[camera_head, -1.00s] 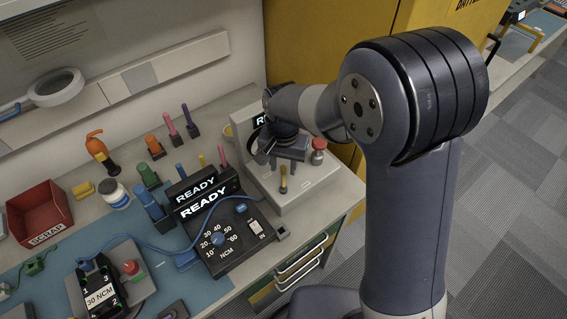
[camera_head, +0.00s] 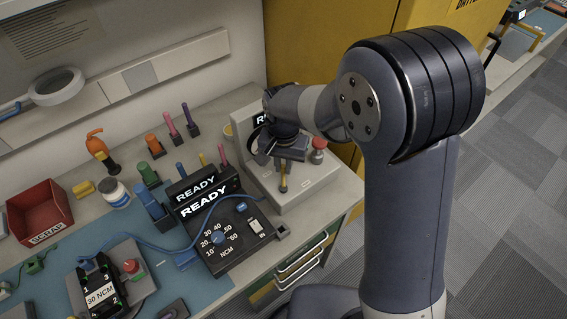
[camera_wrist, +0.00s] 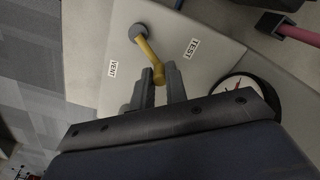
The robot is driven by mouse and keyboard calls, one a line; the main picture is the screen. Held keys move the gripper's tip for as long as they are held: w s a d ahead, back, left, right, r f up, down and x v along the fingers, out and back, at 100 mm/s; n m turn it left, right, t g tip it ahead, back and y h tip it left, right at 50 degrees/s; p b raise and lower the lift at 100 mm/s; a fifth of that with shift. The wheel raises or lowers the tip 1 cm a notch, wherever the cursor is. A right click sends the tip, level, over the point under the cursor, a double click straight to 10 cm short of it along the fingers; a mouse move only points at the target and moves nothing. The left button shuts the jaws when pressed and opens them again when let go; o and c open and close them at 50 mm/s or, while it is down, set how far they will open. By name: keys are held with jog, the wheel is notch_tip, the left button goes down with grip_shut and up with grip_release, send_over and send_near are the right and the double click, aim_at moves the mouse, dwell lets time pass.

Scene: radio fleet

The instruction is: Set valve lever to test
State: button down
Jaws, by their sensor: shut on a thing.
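The valve lever (camera_wrist: 148,50) is a yellow bar on a grey round pivot (camera_wrist: 138,33), on a pale grey panel. In the wrist view it lies between the VENT label (camera_wrist: 112,68) and the TEST label (camera_wrist: 192,48), pointing at neither. My gripper (camera_wrist: 160,82) is shut on the lever's knobbed free end. In the head view the lever (camera_head: 283,180) stands below my gripper (camera_head: 284,158) on the light grey valve box (camera_head: 312,190). My gripper hides part of the box there.
A round gauge (camera_wrist: 245,97) with a red needle sits right of the jaws, partly hidden by my gripper. A red knob (camera_head: 319,143) stands on the box's right. The black dial unit (camera_head: 240,250) and READY displays (camera_head: 204,201) stand left of the box.

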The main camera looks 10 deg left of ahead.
jog(key=n, duration=0.1)
jog(key=a+n, duration=0.1)
jog(key=shift+s+n, duration=0.2)
jog(key=shift+n, duration=0.1)
jog(key=n, duration=0.1)
jog(key=a+n, duration=0.1)
jog(key=shift+s+n+b, duration=0.3)
jog(key=shift+n+b, duration=0.1)
jog(key=c, duration=1.4)
grip_release()
notch_tip(320, 180, up, 11)
jog(key=shift+b, duration=0.3)
jog(key=shift+f, duration=0.2)
